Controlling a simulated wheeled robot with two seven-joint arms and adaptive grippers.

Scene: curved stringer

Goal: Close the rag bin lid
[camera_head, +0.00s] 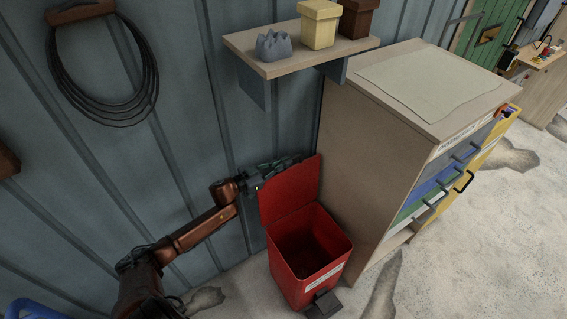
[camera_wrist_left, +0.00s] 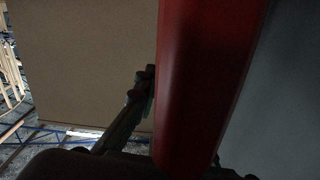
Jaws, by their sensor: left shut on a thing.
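The red rag bin (camera_head: 308,285) stands on the floor, its opening uncovered and its inside dark and seemingly empty. Its red lid (camera_head: 290,190) is up, leaning back toward the wall at the rear of the bin. My left gripper (camera_head: 284,168) is at the lid's upper edge, partly hidden behind it, and is shut on the lid. In the left wrist view the lid (camera_wrist_left: 205,80) fills the middle as a tall red slab, with one dark finger (camera_wrist_left: 128,115) showing at its left. The other finger is hidden or too dark to make out. My right gripper is not in view.
A wooden cabinet (camera_head: 370,140) with coloured drawers stands close to the right of the bin. A wall shelf (camera_head: 300,60) with small pots hangs above. A coiled cable (camera_head: 101,115) hangs on the corrugated wall. A black pedal (camera_head: 323,304) is at the bin's front.

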